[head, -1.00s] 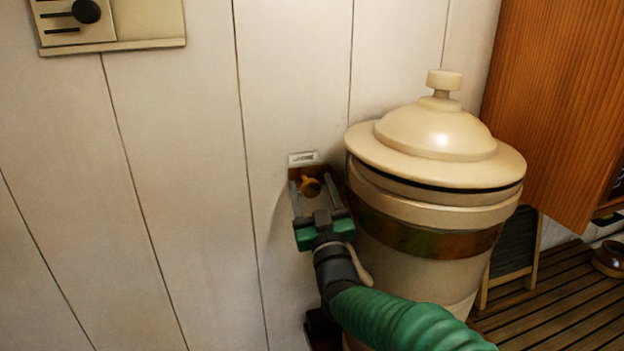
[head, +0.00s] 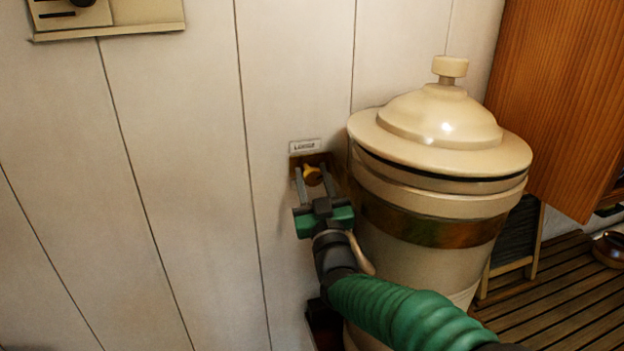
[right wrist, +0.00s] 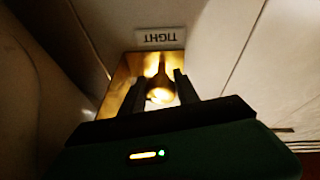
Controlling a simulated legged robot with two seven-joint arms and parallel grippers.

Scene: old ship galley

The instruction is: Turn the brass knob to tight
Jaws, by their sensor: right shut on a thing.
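The brass knob (head: 313,175) sits on a small brown-gold plate (head: 298,162) on the white plank wall. My right gripper (head: 314,178) reaches it from below, and its two fingers are shut on the knob, one on each side. The right wrist view shows the knob (right wrist: 160,90) between the fingers. A small label (head: 305,146) above the plate seems to read "LOOSE", though it is small. In the right wrist view a label with upside-down "TIGHT" (right wrist: 160,37) lies at the other plate edge; my gripper hides that area in the head view. My left gripper is not in view.
A large cream lidded canister (head: 430,205) stands close to the right of the knob and my right gripper. A wooden cabinet door (head: 560,100) and a slatted surface (head: 545,300) lie farther right. The wall to the left is clear below a cream panel (head: 140,15).

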